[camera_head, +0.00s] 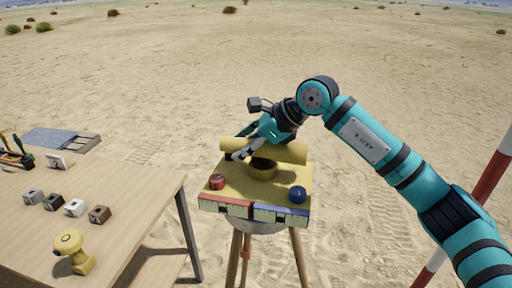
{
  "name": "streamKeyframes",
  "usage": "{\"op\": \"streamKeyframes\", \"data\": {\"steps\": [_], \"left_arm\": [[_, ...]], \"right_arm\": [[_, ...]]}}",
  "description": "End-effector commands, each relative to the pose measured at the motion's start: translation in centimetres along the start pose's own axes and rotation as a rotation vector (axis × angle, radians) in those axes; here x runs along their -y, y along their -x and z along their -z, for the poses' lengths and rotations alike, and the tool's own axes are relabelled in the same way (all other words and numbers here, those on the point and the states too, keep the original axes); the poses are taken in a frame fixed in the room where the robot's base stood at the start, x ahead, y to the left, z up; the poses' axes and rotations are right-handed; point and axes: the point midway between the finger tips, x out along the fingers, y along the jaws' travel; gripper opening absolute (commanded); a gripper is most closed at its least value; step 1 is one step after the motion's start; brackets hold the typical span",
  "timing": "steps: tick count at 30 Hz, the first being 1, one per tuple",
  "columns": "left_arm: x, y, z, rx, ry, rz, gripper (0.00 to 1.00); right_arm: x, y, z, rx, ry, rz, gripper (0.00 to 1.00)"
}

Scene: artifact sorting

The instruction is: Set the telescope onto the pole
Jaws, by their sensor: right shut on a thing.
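The yellow telescope tube (290,152) lies level, left to right, over the yellow square base (225,193) on the tripod (297,258). My right gripper (240,153) reaches down from behind and is shut on the tube near its left half. A round yellow mount with a dark top (262,170) stands on the base just under the tube. I cannot tell whether tube and mount touch. No separate upright pole shows on the base, as the tube hides part of it. My left gripper is out of view.
The base carries a red knob (217,181) and a blue knob (298,194). A wooden table (140,200) at left holds several small blocks, a yellow part (76,255) and a grey panel (52,138). A red-and-white pole (490,178) leans at right. Open sand lies behind.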

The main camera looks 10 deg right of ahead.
Motion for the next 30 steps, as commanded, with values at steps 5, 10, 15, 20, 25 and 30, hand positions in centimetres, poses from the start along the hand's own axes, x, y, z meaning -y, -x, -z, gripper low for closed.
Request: {"op": "streamKeyframes", "data": {"steps": [5,10,15,20,25,30], "left_arm": [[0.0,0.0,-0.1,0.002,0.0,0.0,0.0],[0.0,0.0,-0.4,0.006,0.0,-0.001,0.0],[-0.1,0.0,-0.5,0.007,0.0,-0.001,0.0],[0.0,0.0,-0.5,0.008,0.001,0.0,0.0],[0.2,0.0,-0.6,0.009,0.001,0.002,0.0],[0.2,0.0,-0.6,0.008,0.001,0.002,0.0]], "right_arm": [[0.1,0.0,-0.2,0.0,-0.003,0.005,0.0],[0.1,0.0,-0.2,0.001,-0.002,0.005,0.0],[0.1,0.0,-0.2,0.0,-0.002,0.005,0.58],[0.1,0.0,-0.1,0.0,-0.002,0.003,0.66],[0.0,0.0,-0.1,0.0,-0.002,0.003,0.66],[0.1,1.4,-0.1,0.001,-0.001,0.005,0.66]]}}
